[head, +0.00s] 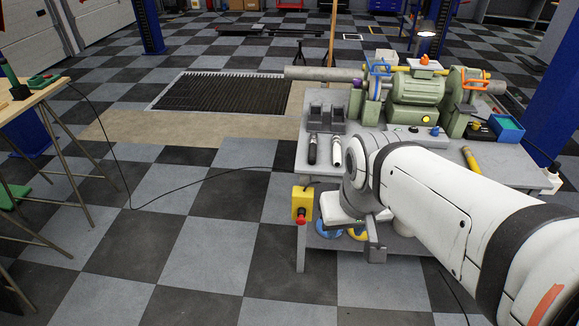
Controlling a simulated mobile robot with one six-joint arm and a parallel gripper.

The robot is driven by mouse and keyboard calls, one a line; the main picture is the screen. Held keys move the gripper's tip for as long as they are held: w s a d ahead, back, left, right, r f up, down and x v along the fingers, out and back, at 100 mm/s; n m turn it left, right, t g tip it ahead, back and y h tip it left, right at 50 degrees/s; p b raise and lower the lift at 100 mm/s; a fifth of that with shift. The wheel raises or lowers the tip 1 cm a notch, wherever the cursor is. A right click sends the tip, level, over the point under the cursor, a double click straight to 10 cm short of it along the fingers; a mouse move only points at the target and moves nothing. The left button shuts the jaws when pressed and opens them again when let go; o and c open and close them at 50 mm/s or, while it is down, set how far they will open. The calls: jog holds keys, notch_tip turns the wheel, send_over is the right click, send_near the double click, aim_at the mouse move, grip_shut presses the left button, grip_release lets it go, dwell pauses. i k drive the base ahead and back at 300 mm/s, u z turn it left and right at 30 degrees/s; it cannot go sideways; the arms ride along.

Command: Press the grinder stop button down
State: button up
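The green bench grinder (415,92) stands on the grey workbench (345,172) at the right. A yellow box with a red push button (302,219) hangs at the bench's front left corner. It looks like the stop button. Small yellow and dark knobs sit on the grinder's base, and an orange-topped piece sits on its housing. My white arm reaches in from the lower right. My gripper (373,248) is at the bench's front edge, to the right of the yellow box and apart from it. Its fingers are partly hidden, so their opening is unclear.
A black holder (326,112), a dark tool and a white tool lie on the bench's left part. A blue bin (507,127) is at its right. A wooden table (35,97) stands at the left. A cable crosses the checkered floor, otherwise clear between table and bench.

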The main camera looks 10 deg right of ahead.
aim_at(302, 221)
jog(key=i, duration=0.9)
jog(key=u, duration=0.05)
jog(key=k, duration=1.65)
jog(key=u, duration=0.65)
jog(key=i, duration=1.3)
jog(key=z, duration=0.05)
